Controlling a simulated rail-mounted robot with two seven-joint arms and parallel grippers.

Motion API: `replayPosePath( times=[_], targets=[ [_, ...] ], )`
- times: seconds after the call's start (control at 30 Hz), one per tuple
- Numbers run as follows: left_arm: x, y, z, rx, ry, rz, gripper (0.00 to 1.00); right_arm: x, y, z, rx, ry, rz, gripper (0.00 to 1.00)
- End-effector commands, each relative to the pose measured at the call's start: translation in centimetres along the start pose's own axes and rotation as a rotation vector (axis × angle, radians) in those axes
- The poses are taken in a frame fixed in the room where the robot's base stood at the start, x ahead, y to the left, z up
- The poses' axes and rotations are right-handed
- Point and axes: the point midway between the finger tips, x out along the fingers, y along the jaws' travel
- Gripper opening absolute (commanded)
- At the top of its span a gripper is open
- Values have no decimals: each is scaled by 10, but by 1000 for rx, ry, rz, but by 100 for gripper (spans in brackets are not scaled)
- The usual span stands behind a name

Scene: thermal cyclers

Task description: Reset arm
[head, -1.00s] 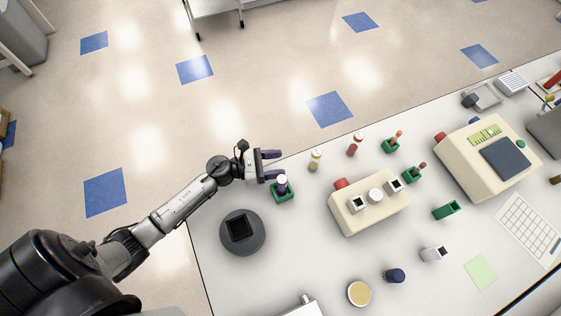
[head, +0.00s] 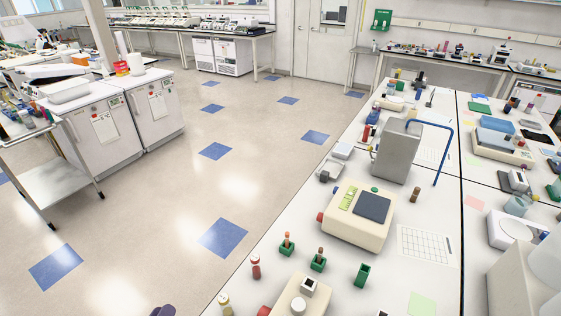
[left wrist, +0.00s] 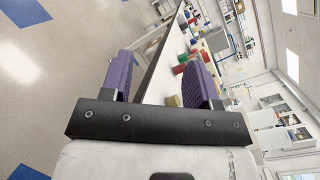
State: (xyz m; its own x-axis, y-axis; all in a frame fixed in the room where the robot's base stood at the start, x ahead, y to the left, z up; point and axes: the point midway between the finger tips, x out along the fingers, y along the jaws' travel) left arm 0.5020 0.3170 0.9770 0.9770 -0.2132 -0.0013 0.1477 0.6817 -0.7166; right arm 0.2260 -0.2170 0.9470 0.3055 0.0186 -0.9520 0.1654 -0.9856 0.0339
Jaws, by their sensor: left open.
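My left gripper shows in the left wrist view (left wrist: 160,78) with its two purple fingers spread apart. Nothing is between the fingertips; the floor and the bench edge show behind them. In the head view only a dark purple fingertip of it (head: 162,311) shows at the bottom edge, left of the bench and over the floor. The rest of my left arm is out of the head view. My right gripper is in neither view.
The white bench (head: 385,284) fills the right side. On it stand a cream thermal cycler (head: 345,230), a grey machine (head: 397,152), small green racks (head: 287,246) and a red-capped bottle (head: 255,268). Open floor lies left of the bench. A cart (head: 55,185) stands far left.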

Motion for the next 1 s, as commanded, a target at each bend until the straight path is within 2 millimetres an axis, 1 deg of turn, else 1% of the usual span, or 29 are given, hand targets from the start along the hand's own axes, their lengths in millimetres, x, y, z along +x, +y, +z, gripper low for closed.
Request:
replayPosePath(
  times=[0.03,0.1,0.23,0.3,0.37,0.4,0.47,0.5,0.57,0.6,0.67,0.7,0.77,0.8,0.87,0.9,1.0],
  targets=[
    [0,5,14,-125,-75,64,55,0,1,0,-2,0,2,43],
    [-3,13,32,-323,-190,154,55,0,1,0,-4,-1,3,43],
    [-16,25,56,-691,-403,298,55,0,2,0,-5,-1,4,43],
    [-25,28,60,-893,-512,370,55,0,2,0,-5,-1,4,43],
    [-35,27,60,-1061,-599,433,55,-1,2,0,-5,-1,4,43],
    [-43,24,58,-1171,-651,480,55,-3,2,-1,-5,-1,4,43],
    [-56,17,53,-1325,-723,560,55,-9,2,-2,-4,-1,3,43],
    [-66,9,47,-1421,-761,619,55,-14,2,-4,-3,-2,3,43],
    [-82,-7,39,-1548,-807,714,55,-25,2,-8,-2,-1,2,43],
    [-94,-21,33,-1624,-828,784,55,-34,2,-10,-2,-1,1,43],
    [-114,-49,24,-1722,-837,903,55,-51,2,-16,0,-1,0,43],
    [-127,-69,19,-1769,-826,980,55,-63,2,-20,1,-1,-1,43],
    [-143,-96,14,-1813,-789,1071,55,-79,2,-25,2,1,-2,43],
    [-151,-114,12,-1841,-759,1112,55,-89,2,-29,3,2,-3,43],
    [-161,-140,12,-1883,-710,1149,55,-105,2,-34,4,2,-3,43],
    [-167,-158,14,-1910,-680,1163,55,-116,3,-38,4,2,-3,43],
    [-183,-195,22,-1956,-639,1196,55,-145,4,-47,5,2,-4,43]
  ],
)
